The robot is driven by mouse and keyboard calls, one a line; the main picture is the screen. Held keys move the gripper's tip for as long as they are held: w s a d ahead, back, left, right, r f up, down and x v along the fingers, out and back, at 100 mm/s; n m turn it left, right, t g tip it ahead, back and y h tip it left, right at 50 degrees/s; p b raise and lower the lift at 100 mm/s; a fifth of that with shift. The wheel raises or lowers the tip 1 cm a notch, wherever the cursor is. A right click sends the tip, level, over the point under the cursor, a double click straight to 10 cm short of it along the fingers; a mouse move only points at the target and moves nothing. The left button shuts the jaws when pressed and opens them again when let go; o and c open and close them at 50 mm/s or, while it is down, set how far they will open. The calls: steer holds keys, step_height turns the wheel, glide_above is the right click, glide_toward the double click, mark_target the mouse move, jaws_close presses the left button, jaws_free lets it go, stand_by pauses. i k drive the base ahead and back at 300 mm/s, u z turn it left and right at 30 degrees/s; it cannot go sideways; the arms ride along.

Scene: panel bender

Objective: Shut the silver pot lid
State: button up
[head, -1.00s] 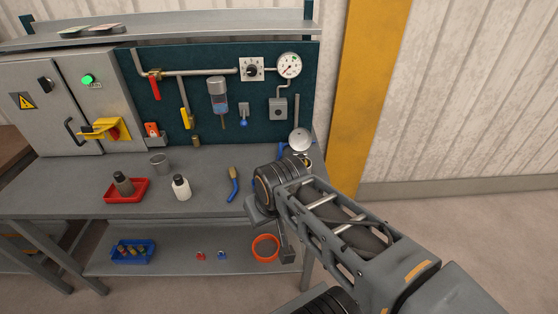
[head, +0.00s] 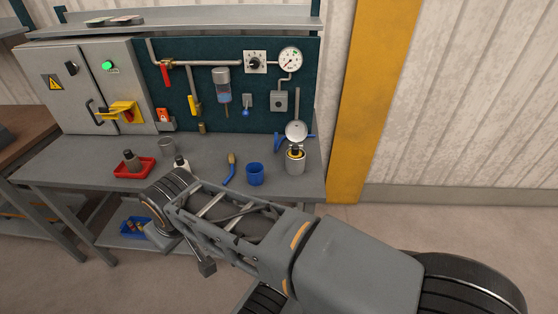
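The silver pot (head: 295,165) stands at the right end of the grey bench, with a yellow ring and a dark spot at its top. Its round silver lid (head: 296,131) appears raised behind the mouth, its face toward me, so the pot is open. A thin upright bar shows above the lid. My arm crosses the foreground, left of and below the pot. My gripper's fingers cannot be made out in the head view, and nothing of mine touches the lid.
A blue cup (head: 255,174) stands just left of the pot, and a blue-handled brush (head: 231,168) lies farther left. A red tray (head: 134,168), a grey cup (head: 167,147) and a white bottle (head: 181,163) are also on the bench. A yellow post (head: 360,110) rises to the right.

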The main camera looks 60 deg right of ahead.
mark_target(296, 130)
steer(key=u, duration=0.05)
steer(key=k, duration=0.7)
steer(key=z, duration=1.6)
steer(key=i, duration=0.5)
steer(key=z, duration=1.7)
steer(key=i, duration=2.25)
steer(key=u, duration=4.05)
